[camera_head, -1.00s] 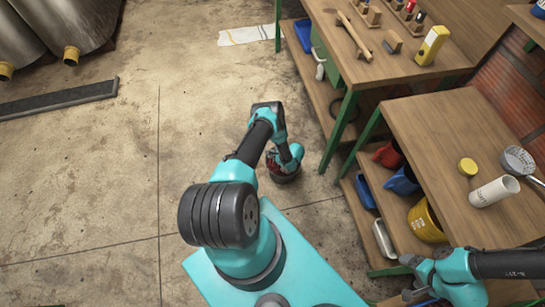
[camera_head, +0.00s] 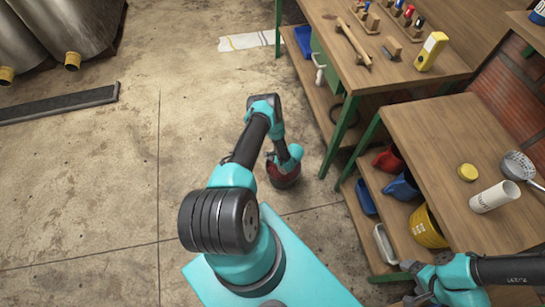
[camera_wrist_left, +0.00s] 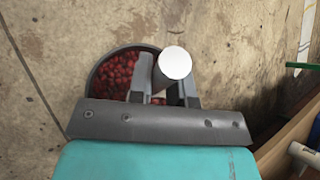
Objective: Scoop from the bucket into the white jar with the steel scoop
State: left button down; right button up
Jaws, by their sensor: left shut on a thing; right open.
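The dark bucket (camera_head: 283,176) stands on the floor, full of red berries that show in the left wrist view (camera_wrist_left: 112,76). My left gripper (camera_head: 288,163) is over the bucket. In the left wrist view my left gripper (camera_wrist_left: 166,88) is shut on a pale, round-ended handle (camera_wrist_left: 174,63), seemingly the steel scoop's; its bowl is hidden. The white jar (camera_head: 490,197) stands on the wooden table at the right, its open mouth upward. My right gripper (camera_head: 412,283) is open and empty near the table's front edge.
A yellow lid (camera_head: 467,172) and a perforated skimmer (camera_head: 519,166) are on the table (camera_head: 440,130) near the jar. Shelves below hold a yellow bucket (camera_head: 426,227) and red and blue scoops. A second bench (camera_head: 390,75) is behind.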

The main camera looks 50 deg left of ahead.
pick_arm(q)
jog(key=a+t+h, duration=0.1)
jog(key=s+a+f+t+h, duration=0.1)
jog(key=h, duration=0.1)
jog(key=s+a+f+t+h, duration=0.1)
jog(key=h, duration=0.1)
jog(key=shift+a+f+n, duration=0.1)
jog(key=shift+f+n, duration=0.15)
jog(key=shift+n, duration=0.05)
jog(key=shift+s+a+r+t+h, duration=0.1)
jog(key=shift+a+t+h, duration=0.05)
jog(key=shift+t+h, duration=0.2)
jog(key=shift+s+a+r+t+h, duration=0.1)
jog(key=shift+t+h, duration=0.15)
jog(key=shift+h, duration=0.2)
jog(key=shift+r, duration=2.5)
